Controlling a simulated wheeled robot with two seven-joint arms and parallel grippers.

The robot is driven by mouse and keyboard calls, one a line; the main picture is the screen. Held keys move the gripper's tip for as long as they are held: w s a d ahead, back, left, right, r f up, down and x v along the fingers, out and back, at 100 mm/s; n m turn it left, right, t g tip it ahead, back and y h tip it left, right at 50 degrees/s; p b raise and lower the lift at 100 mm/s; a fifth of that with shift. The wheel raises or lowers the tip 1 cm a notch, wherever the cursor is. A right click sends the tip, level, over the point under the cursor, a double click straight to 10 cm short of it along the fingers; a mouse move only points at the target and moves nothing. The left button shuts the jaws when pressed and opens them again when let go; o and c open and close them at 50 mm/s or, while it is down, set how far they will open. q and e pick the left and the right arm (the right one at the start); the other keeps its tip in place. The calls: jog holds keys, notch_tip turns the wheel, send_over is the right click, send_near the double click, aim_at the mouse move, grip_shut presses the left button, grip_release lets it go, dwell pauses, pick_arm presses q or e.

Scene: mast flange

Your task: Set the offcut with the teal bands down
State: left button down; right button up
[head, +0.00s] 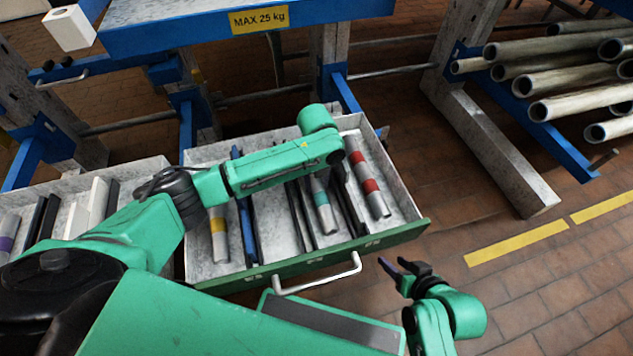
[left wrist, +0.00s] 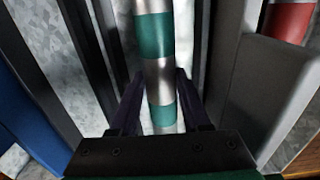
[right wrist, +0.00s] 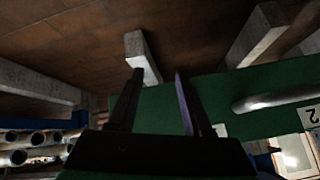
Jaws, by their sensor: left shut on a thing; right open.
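The offcut with the teal bands (head: 322,204) is a grey tube lying lengthwise in the open drawer (head: 285,262), between dark strips. In the left wrist view the offcut (left wrist: 158,80) runs between the two dark fingers of my left gripper (left wrist: 155,88), which is shut on it. In the head view my left forearm covers the tube's far end and hides the fingers. I cannot tell whether the tube touches the drawer floor. My right gripper (head: 408,268) is open and empty, outside the drawer's front right; its fingers also show in the right wrist view (right wrist: 157,78).
In the drawer, a red-banded offcut (head: 366,184) lies to the right and a yellow-banded one (head: 219,236) to the left, past a blue strip (head: 244,208). A second drawer (head: 130,170) stands at left. A blue shelf (head: 180,32) overhangs; pipes (head: 570,85) lie at right.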

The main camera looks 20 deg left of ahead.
aim_at(317, 182)
pick_arm(q)
jog(key=shift+f, duration=0.1)
jog(key=shift+c, duration=1.8)
grip_release()
jog(key=shift+r, duration=0.3)
notch_tip(317, 182, up, 9)
jog(key=p, duration=0.3)
jog(key=shift+f+p, duration=0.2)
jog(key=shift+p, duration=0.1)
notch_tip(317, 182, up, 3)
jog(key=shift+r+p, duration=0.1)
jog(key=shift+p, duration=0.3)
pick_arm(e)
jog(key=s+d+r+g+h, duration=0.3)
jog(key=s+d+r+g, duration=0.1)
jog(key=d, duration=0.5)
jog(key=shift+s+r+m+g, duration=0.4)
jog(key=shift+s+r, duration=0.3)
jog(key=shift+r, duration=0.05)
